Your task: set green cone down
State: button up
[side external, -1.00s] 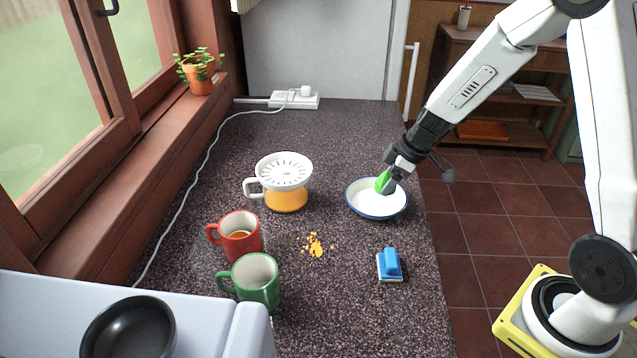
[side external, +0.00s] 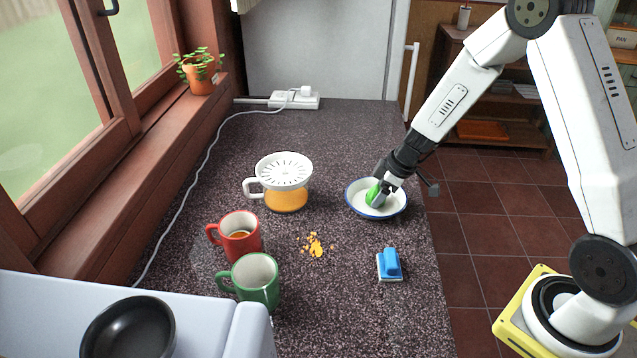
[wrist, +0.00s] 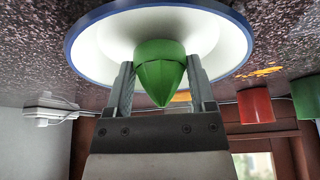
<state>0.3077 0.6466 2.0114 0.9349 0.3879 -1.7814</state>
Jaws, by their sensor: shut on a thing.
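My gripper (side external: 378,192) points down into the white dish with a blue rim (side external: 403,207). It is shut on the green cone (side external: 371,194), which shows between the two fingers in the wrist view (wrist: 160,78). The cone is low inside the dish, within its rim, which also shows in the wrist view (wrist: 82,62). I cannot tell whether the cone touches the dish bottom. In the side view the fingers hide part of the cone.
A juicer with an orange base (side external: 287,199) stands left of the dish. The counter behind the dish is clear.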

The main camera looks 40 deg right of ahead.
jog(key=shift+f, duration=0.25)
jog(key=shift+f, duration=0.1)
jog(key=o, duration=1.3)
jog(key=v, duration=1.2)
